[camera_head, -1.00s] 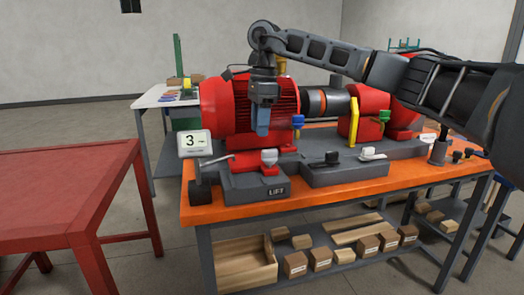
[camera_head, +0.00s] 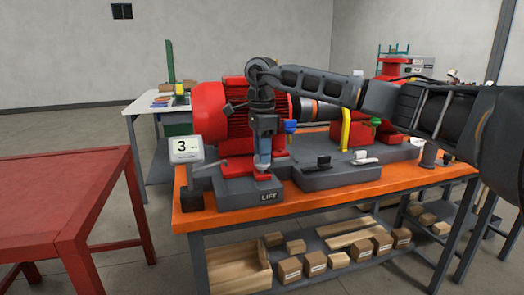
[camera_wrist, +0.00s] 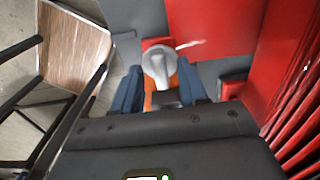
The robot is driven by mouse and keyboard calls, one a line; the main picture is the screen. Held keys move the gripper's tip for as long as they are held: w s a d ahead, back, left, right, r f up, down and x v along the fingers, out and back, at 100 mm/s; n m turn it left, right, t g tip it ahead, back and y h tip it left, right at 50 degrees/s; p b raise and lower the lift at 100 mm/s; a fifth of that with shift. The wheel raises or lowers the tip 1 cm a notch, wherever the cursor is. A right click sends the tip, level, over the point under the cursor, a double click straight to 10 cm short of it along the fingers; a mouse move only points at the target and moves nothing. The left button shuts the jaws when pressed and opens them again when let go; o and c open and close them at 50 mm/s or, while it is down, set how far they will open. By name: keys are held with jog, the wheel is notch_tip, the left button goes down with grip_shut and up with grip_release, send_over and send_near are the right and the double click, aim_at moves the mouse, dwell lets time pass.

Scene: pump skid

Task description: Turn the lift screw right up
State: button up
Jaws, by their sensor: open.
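The lift screw has a pale grey knob (camera_head: 262,166) with a raised bar across its top. It stands on the dark grey block marked LIFT (camera_head: 236,191) at the front left of the orange bench. In the wrist view the knob (camera_wrist: 157,62) lies between the fingertips, with its bar pointing down toward the palm. My gripper (camera_head: 263,148) points straight down over the knob. Its blue fingers (camera_wrist: 160,80) are open, one on each side of the bar. I cannot tell whether they touch it.
A white display (camera_head: 186,149) showing 3 stands left of the block. The red motor (camera_head: 232,108) is close behind my gripper. A yellow lever (camera_head: 345,130) and two clamps stand to the right. A red table (camera_head: 75,195) is at left.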

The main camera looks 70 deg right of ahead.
grip_shut()
jog(key=shift+m, duration=0.3)
dwell(0.3)
jog(key=m+b, duration=0.1)
jog(key=m, duration=0.8)
jog(key=shift+m+b, duration=0.3)
jog(key=shift+m, duration=0.1)
jog(key=m+b, duration=0.1)
jog(key=m, duration=0.6)
jog(key=m+b, duration=0.1)
jog(key=m, duration=0.5)
jog(key=shift+m, duration=0.3)
